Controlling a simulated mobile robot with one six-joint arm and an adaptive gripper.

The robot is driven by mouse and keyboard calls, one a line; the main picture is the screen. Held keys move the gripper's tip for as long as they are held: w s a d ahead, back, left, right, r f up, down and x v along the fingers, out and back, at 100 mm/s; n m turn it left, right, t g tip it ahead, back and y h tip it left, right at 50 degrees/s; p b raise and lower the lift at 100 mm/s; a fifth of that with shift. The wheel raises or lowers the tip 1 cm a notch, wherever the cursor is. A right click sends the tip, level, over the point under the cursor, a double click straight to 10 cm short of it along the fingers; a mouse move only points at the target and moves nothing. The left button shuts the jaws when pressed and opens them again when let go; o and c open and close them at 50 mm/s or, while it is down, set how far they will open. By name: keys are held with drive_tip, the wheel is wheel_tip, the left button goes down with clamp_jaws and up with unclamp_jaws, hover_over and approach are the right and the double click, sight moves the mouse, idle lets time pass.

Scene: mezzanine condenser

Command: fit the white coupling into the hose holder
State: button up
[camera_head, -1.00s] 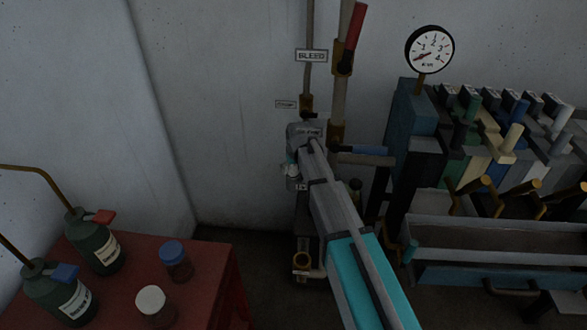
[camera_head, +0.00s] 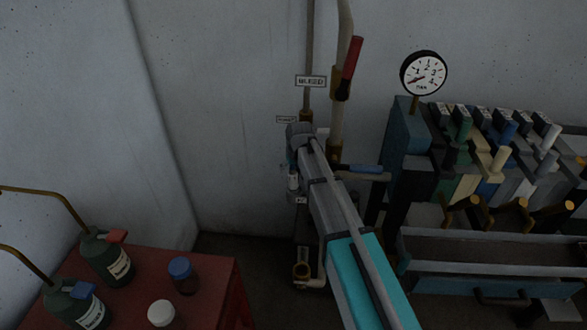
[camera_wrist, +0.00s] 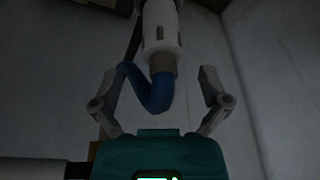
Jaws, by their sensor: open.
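The white coupling (camera_wrist: 160,28) is at the top of the wrist view, with a grey-brown neck (camera_wrist: 161,62) below it. A blue hose (camera_wrist: 152,95) curves in a hook under the neck. My gripper (camera_wrist: 158,74) is open, one finger on each side of the neck and hose, with visible gaps to both. In the head view a small white piece, likely the coupling (camera_head: 293,181), shows beside the end of my arm. My arm hides most of the gripper there. I cannot make out the hose holder for certain.
Pipes with a red-handled valve (camera_head: 350,57) and a blue-handled valve (camera_head: 360,170) stand behind my arm. A pressure gauge (camera_head: 424,73) and a lever bank (camera_head: 500,150) are right. A red table (camera_head: 215,285) with bottles and jars is front left.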

drive_tip(key=shift+r+p, duration=2)
drive_tip(key=shift+r, duration=0.4)
